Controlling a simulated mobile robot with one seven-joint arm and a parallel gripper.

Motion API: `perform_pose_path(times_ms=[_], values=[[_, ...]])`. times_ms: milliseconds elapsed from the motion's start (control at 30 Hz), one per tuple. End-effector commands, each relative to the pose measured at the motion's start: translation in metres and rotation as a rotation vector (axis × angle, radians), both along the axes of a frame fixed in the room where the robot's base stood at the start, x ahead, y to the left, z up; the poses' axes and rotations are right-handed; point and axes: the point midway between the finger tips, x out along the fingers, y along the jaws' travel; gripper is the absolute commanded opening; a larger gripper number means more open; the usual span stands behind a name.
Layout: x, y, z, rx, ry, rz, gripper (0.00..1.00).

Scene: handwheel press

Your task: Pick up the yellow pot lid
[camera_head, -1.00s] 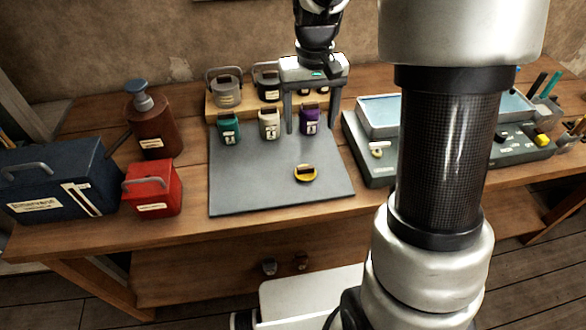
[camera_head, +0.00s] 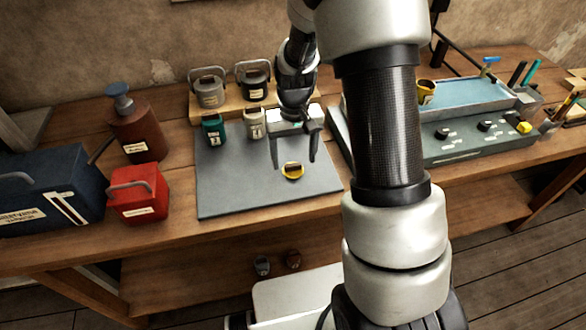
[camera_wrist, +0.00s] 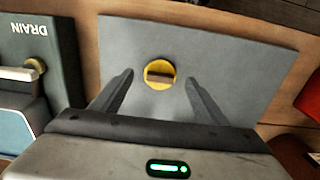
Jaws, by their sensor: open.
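The yellow pot lid (camera_head: 292,171) lies on the grey mat (camera_head: 240,190) on the bench, towards the mat's front right. It is a small round disc with a dark brown bar handle on top. My gripper (camera_head: 294,164) is open and empty above the mat by the lid; its height above the lid is hard to judge. In the wrist view the lid (camera_wrist: 160,74) shows just beyond the fingertips, midway between the two fingers of the gripper (camera_wrist: 159,74). Its handle lies crosswise, running from finger to finger.
A green pot (camera_head: 214,130) and a cream pot (camera_head: 252,124) stand behind on the mat. Two lidded pots stand on a wooden riser. A red box (camera_head: 138,193) is left, a grey-green panel (camera_head: 465,143) right. The mat's front is clear.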

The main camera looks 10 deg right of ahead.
Motion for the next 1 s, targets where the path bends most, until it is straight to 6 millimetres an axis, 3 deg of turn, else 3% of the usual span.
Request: perform_pose_path(times_ms=[200, 500, 767, 1000], values=[[0.003, 0.001, -0.031, 0.0, 0.002, 0.0, 0.68], [0.003, 0.001, -0.035, 0.0, 0.0, 0.0, 0.68], [0.003, 0.001, -0.035, 0.0, 0.0, 0.0, 0.25], [0.003, 0.001, -0.035, 0.0, 0.0, 0.0, 0.25]])
